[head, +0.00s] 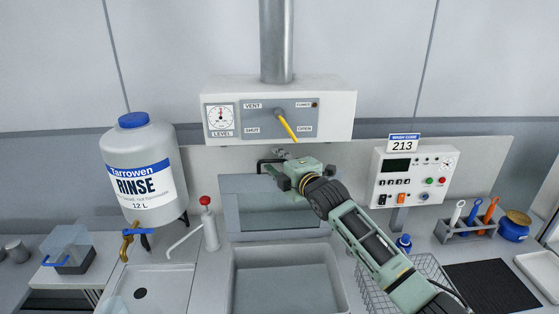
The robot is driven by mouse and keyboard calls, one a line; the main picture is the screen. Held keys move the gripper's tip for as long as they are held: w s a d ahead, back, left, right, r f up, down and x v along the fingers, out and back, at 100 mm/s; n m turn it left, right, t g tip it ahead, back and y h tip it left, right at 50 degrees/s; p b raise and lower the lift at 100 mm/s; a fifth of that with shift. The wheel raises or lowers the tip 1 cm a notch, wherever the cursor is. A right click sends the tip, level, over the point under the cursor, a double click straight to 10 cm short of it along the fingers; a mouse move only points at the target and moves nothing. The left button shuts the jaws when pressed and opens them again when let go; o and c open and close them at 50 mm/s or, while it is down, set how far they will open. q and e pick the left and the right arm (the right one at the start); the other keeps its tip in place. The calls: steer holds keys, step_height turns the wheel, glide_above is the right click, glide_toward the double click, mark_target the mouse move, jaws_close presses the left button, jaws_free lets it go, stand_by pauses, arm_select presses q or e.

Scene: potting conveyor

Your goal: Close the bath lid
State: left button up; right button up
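The bath (236,290) is a grey rectangular basin sunk in the counter at the middle front. Its lid (250,219) stands raised at the back of the bath, a pale panel with a see-through pane. A black handle (261,165) is at the lid's top edge. My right gripper (282,178) reaches in from the lower right and is at the lid's top, close by the handle. Its fingertips overlap the handle area, and I cannot tell whether they are closed on it. My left gripper is out of view.
A vent box (340,103) with a yellow lever hangs above the lid. A rinse jug (125,160), a red-topped tap (209,225) and a sink (180,285) are on the left. A control box (440,165), wire basket (432,268) and tool rack (466,229) are on the right.

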jaws_close()
stand_by(0.4)
steer(key=shift+s, duration=0.1)
